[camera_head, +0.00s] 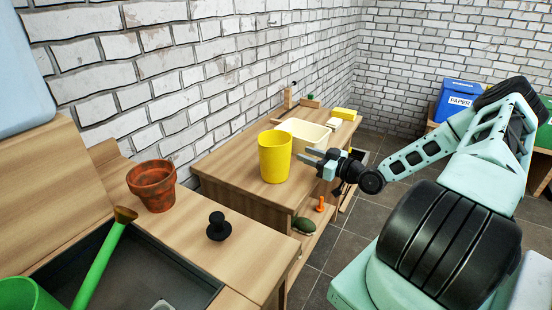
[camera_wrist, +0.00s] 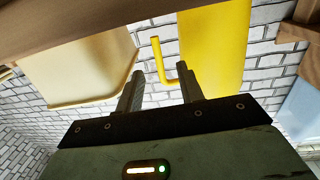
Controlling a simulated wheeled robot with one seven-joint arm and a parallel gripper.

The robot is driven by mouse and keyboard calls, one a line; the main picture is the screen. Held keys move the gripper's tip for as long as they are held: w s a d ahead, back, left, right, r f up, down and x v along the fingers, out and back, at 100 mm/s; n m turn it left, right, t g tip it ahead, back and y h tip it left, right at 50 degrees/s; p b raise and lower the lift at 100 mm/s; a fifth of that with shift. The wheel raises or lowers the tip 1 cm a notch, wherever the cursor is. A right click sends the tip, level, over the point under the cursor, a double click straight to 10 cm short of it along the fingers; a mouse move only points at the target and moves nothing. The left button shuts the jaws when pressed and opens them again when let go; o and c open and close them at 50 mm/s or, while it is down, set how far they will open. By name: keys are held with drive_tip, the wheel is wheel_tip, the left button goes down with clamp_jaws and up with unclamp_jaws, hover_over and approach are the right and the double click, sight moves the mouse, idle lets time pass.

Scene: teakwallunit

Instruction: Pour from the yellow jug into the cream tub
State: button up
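The yellow jug (camera_head: 274,158) stands upright on the wooden cabinet top. In the wrist view the jug (camera_wrist: 214,45) is at the upper right, its handle towards my gripper. The cream tub (camera_head: 306,132) stands just behind the jug; it fills the upper left of the wrist view (camera_wrist: 80,65). My gripper (camera_head: 309,157) is just right of the jug at the cabinet's front edge. In the wrist view my gripper (camera_wrist: 159,72) has its fingers apart, with the jug's handle showing in the gap between them. I cannot tell whether they touch it. The jug's contents are hidden.
Yellow and white blocks (camera_head: 344,115) lie beyond the tub. A terracotta pot (camera_head: 152,186) and a black knob-like object (camera_head: 218,227) stand on the nearer counter. Below the cabinet top, a shelf holds a dark green item (camera_head: 304,226) and an orange item (camera_head: 320,204). A brick wall runs behind.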

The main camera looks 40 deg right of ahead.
drive_tip(key=x, duration=0.5)
drive_tip(key=shift+w+d, duration=0.1)
drive_tip(key=shift+w, duration=0.05)
clamp_jaws()
